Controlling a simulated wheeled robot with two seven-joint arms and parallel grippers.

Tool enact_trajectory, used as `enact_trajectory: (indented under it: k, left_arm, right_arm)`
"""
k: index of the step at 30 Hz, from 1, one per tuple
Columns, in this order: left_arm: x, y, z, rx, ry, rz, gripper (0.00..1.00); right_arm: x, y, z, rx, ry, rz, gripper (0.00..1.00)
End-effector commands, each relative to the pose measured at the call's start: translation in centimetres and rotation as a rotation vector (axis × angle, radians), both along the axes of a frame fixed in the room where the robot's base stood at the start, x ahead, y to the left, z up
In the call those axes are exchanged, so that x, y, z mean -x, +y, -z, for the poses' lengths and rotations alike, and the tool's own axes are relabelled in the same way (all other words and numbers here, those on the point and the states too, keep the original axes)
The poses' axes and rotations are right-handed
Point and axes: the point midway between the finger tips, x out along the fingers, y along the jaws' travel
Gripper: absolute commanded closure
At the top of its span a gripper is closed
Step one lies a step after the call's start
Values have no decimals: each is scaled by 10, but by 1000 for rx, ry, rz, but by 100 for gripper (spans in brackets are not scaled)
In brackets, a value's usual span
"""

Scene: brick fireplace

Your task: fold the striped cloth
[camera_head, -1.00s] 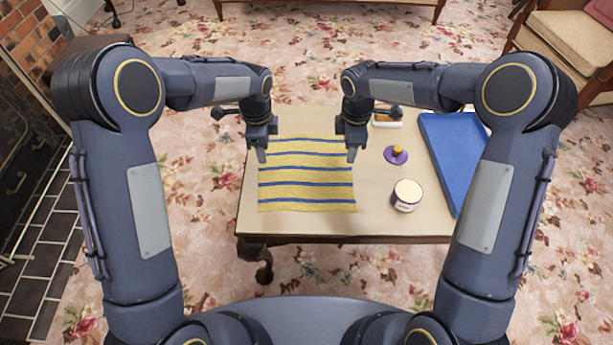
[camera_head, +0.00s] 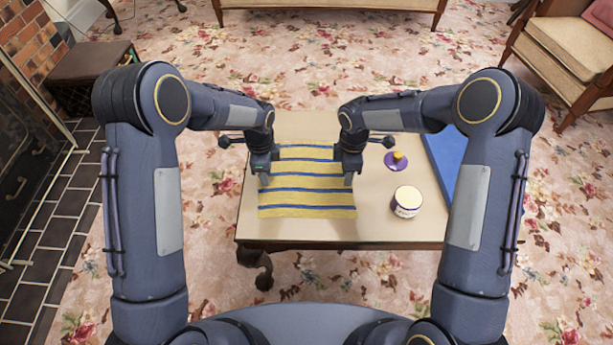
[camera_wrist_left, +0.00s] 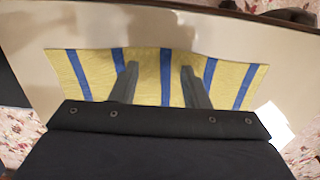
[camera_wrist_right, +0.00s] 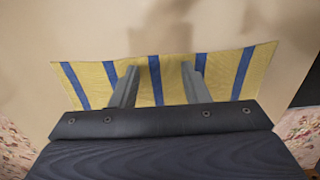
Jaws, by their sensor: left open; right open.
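The striped cloth (camera_head: 306,197), yellow with blue stripes, lies spread out flat on the low table. It also shows in the left wrist view (camera_wrist_left: 148,80) and the right wrist view (camera_wrist_right: 135,95). My left gripper (camera_head: 265,183) is open over the cloth's left edge, and in the left wrist view its fingers (camera_wrist_left: 158,72) are spread over the stripes. My right gripper (camera_head: 349,181) is open over the right edge, with its fingers (camera_wrist_right: 160,75) apart above the cloth. I cannot tell whether the fingertips touch it. The arms hide parts of the far corners.
The table (camera_head: 376,222) has a white-lidded jar (camera_head: 407,201), a purple disc with a yellow knob (camera_head: 398,160) and a blue tray (camera_head: 441,160) right of the cloth. The tray is partly behind my right arm. Bare tabletop shows between cloth and jar.

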Motion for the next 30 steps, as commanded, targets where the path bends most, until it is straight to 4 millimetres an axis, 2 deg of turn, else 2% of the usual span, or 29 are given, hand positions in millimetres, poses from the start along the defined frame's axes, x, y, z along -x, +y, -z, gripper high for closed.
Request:
enact_trajectory:
  k: [2,20,30]
  left_arm:
    - [0,0,1,0,0,0,60]
    - [0,0,2,0,2,0,99]
    - [1,0,2,-1,2,0,100]
  right_arm:
    - [0,0,1,0,0,0,60]
    - [0,0,1,0,0,0,99]
    - [0,0,1,0,0,0,100]
